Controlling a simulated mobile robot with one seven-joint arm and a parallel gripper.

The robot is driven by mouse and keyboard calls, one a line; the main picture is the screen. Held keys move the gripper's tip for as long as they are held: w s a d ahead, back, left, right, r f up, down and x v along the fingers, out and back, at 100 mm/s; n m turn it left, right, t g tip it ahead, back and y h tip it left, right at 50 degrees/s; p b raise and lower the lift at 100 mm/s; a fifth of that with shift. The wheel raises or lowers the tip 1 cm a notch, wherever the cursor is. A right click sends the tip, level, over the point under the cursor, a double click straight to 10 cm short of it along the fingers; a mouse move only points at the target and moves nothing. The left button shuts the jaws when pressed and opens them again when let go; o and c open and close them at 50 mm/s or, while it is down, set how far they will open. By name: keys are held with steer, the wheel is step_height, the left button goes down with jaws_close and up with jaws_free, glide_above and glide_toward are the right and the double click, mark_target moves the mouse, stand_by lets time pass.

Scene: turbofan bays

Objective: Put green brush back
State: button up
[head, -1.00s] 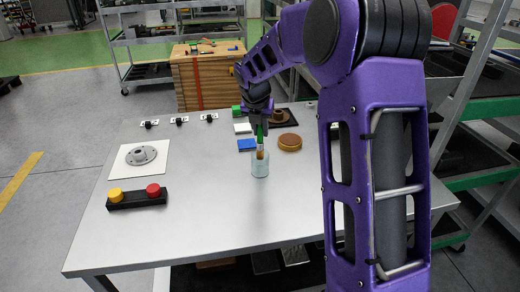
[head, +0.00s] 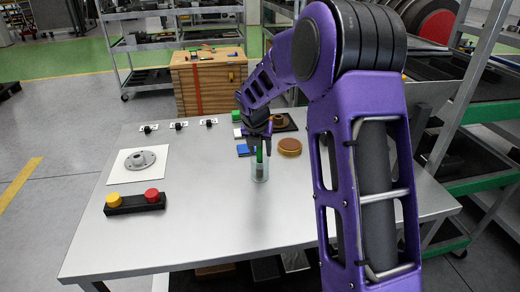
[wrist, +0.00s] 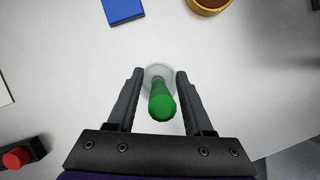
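The green brush (wrist: 162,103) stands handle-up in a clear glass jar (head: 260,174) on the grey table, with its lower end inside the jar. In the wrist view the jar's rim (wrist: 150,72) shows around the brush below the handle. My gripper (wrist: 160,73) is right above the jar, its two fingers on either side of the green handle. A gap shows between each finger and the handle, so my gripper is open around it. In the head view my gripper (head: 258,143) partly hides the handle's top.
A blue block (head: 243,150) and a round amber dish (head: 289,147) sit close behind the jar. A black box with yellow and red buttons (head: 135,203) and a flange on a white plate (head: 139,161) are to the left. The table's front is clear.

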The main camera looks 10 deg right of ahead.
steer(key=shift+s+r, duration=0.1)
steer(key=shift+r, duration=0.4)
steer(key=p+v, duration=0.1)
steer(key=v, duration=1)
steer(key=shift+s+p, duration=0.2)
steer(key=shift+p, duration=0.15)
